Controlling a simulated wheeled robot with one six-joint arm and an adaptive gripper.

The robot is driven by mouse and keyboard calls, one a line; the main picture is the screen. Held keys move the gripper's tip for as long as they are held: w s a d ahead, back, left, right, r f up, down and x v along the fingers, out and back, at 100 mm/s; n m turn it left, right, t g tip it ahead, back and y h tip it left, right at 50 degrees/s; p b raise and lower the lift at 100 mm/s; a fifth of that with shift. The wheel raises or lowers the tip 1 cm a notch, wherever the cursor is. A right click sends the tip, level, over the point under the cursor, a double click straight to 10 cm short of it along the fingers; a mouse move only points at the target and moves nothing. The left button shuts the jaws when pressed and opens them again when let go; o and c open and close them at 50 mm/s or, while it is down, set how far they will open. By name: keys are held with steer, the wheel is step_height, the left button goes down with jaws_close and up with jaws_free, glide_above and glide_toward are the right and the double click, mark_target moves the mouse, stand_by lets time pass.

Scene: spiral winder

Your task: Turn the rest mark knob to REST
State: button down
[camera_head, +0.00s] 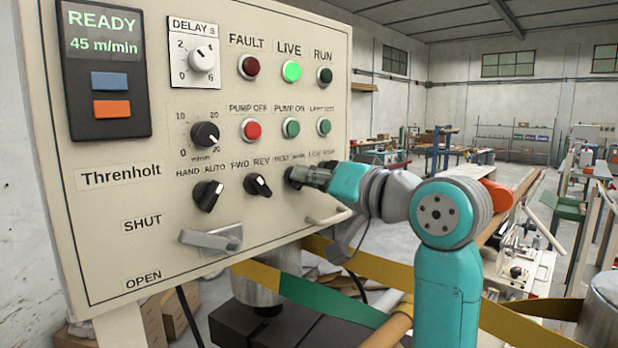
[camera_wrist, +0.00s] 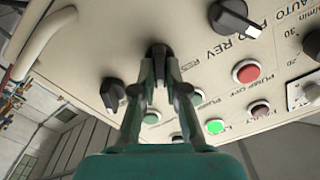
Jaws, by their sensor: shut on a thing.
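The rest mark knob (camera_wrist: 158,58) is a black knob on the cream panel, in the wrist view at the upper middle, between my fingertips. Part of its printed label shows beside it. My gripper (camera_wrist: 160,76) is shut on it, one finger on each side. In the head view my gripper (camera_head: 298,177) reaches the panel from the right, just under the knob's label, and mostly hides the knob. Which way the knob points is hard to tell.
The FWD REV knob (camera_head: 258,185) is close on the left. Another black knob (camera_wrist: 112,95) is on the other side of my gripper. A pale handle (camera_head: 329,217) sticks out below. The SHUT/OPEN lever (camera_head: 210,239) is lower left. Yellow and green straps (camera_head: 330,303) run below the panel.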

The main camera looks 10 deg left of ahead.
steer(key=shift+s+a+n, duration=0.1)
steer(key=shift+n, duration=3.35)
steer(key=shift+s+a+n, duration=0.1)
steer(key=shift+n, duration=3.35)
steer(key=c, duration=1.2)
jaws_free()
steer(key=shift+d, duration=0.15)
